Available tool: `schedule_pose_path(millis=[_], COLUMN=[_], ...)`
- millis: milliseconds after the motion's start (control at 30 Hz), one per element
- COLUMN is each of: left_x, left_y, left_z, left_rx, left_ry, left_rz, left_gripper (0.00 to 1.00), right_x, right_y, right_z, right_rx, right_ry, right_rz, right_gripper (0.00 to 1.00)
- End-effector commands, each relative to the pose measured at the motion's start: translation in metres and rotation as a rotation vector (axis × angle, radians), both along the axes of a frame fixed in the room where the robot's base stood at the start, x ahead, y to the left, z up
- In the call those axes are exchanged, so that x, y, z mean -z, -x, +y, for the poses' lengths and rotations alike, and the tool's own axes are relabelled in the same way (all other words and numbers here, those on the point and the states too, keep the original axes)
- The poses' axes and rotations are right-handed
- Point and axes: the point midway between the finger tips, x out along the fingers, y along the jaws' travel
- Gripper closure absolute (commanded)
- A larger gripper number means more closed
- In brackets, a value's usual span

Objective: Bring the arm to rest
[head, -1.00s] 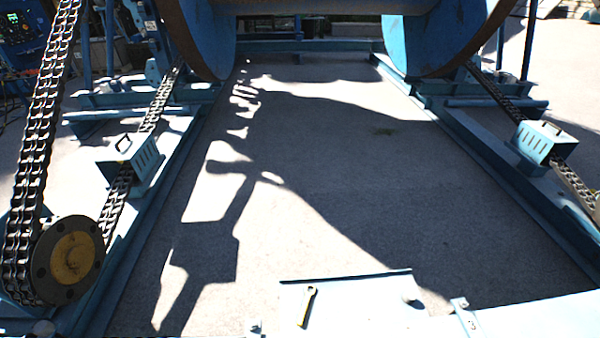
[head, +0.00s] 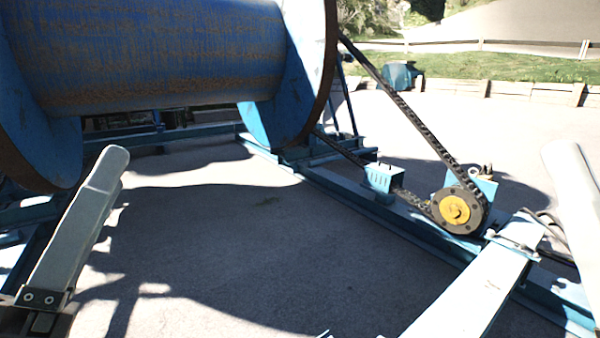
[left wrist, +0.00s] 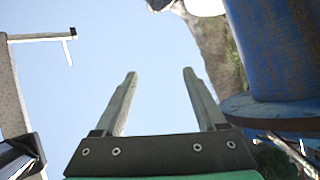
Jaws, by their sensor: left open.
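My left gripper (head: 85,215) is raised at the left of the head view, its grey finger pointing up in front of the reel frame. In the left wrist view (left wrist: 160,75) its two fingers stand wide apart with only sky between them, so it is open and empty. A pale, overexposed shape (head: 575,195) at the right edge of the head view may be part of my right arm; its jaws cannot be made out. The large blue cable reel (head: 170,55), with rusty streaks on its drum, sits at the upper left; it also shows at the right of the left wrist view (left wrist: 287,45).
A chain drive with a yellow-centred sprocket (head: 457,210) stands on the blue side rail (head: 400,210). A pale beam (head: 470,295) lies at lower right. Bare shadowed pavement (head: 270,250) lies between the rails.

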Motion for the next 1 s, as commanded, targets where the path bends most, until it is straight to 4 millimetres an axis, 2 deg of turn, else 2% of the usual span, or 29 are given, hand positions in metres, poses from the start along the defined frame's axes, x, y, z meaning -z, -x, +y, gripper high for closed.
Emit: schedule_pose_path(millis=[33, 100, 167, 233, 267, 300, 467, 700, 800, 900, 1000], left_x=[-0.022, -0.031, -0.034, -0.034, -0.051, -0.081, -0.147, -0.263, -0.303, -0.329, -0.341], left_y=[0.027, 0.049, 0.058, 0.056, 0.056, 0.056, 0.055, 0.055, 0.054, 0.054, 0.054], left_z=[0.005, 0.011, 0.015, 0.016, 0.016, 0.016, 0.016, 0.016, 0.016, 0.016, 0.016], left_rx=[-0.122, -0.304, -0.448, -0.593, -0.627, -0.618, -0.614, -0.612, -0.612, -0.612, -0.612], left_ry=[-0.111, -0.267, -0.395, -0.548, -0.584, -0.576, -0.574, -0.573, -0.573, -0.574, -0.574], left_rz=[-0.099, -0.172, -0.203, -0.210, -0.213, -0.212, -0.210, -0.207, -0.207, -0.207, -0.207], left_gripper=[0.27, 0.27, 0.27, 0.27, 0.27, 0.27, 0.27, 0.27, 0.27, 0.27, 0.27], right_x=[0.000, 0.000, 0.000, 0.000, -0.016, -0.045, -0.114, -0.230, -0.271, -0.297, -0.308], right_y=[0.000, 0.000, 0.000, 0.000, -0.001, -0.001, 0.000, 0.000, 0.000, 0.000, 0.000], right_z=[0.000, 0.000, 0.000, 0.000, 0.000, 0.000, 0.000, 0.000, 0.000, 0.000, 0.000], right_rx=[0.000, 0.000, 0.000, 0.000, 0.000, 0.000, 0.000, 0.000, 0.000, 0.000, 0.000], right_ry=[0.000, 0.000, 0.000, 0.000, 0.000, 0.000, 0.000, 0.000, 0.000, 0.000, 0.000], right_rz=[0.000, 0.000, 0.000, 0.000, 0.003, 0.004, -0.001, 0.000, 0.000, 0.000, 0.000], right_gripper=[0.50, 0.50, 0.50, 0.50, 0.50, 0.50, 0.50, 0.50, 0.50, 0.50, 0.50])
